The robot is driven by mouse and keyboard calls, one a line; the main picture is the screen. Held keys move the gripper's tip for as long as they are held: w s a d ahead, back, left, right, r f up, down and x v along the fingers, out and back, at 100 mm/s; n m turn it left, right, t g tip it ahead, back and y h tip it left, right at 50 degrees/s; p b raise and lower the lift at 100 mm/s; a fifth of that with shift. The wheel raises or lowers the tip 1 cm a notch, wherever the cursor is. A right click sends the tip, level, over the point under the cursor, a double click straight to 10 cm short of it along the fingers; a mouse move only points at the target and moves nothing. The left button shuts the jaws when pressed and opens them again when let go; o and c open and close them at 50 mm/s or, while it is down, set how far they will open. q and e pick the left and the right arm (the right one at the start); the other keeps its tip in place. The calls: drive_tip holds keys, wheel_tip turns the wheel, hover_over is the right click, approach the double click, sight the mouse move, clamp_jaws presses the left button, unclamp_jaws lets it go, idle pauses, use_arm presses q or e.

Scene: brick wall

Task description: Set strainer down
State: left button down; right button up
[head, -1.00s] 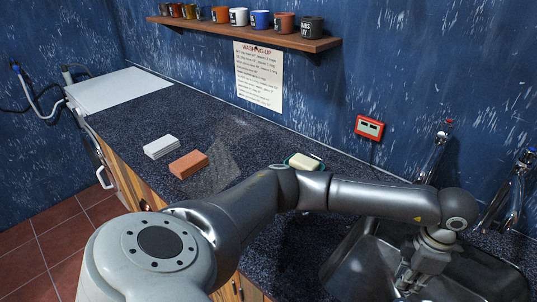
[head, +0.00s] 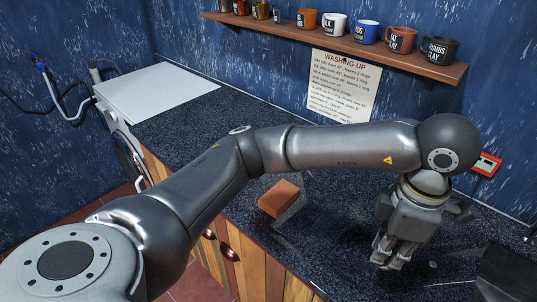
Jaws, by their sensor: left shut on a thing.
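My left gripper (head: 388,256) points down over the dark speckled countertop (head: 330,250), left of the sink (head: 510,270). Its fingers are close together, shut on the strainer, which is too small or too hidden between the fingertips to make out. I cannot tell whether it touches the counter. A small round grey spot (head: 433,264) shows just right of the fingertips. My right gripper is not in view.
An orange-brown block (head: 279,198) lies on the counter left of the gripper. A shelf of mugs (head: 366,32) and a washing-up notice (head: 343,85) are on the blue wall. A red-framed box (head: 488,164) is at the right. Counter between block and gripper is clear.

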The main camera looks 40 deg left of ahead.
use_arm(q)
drive_tip(key=w+a+f+p, duration=0.1)
drive_tip(key=w+a+f, duration=0.3)
drive_tip(key=w+a+f+p, duration=0.1)
drive_tip(key=w+a+f, duration=0.3)
drive_tip(key=shift+w+a+p, duration=0.35)
drive_tip(key=shift+p, duration=0.05)
drive_tip(key=shift+w+a+f, duration=0.3)
drive_tip(key=shift+f, duration=0.2)
drive_tip(key=f, duration=0.1)
drive_tip(key=f+p, duration=0.2)
drive_tip(key=shift+w+a, duration=0.2)
drive_tip(key=shift+a, duration=0.05)
drive_tip(key=shift+f, duration=0.45)
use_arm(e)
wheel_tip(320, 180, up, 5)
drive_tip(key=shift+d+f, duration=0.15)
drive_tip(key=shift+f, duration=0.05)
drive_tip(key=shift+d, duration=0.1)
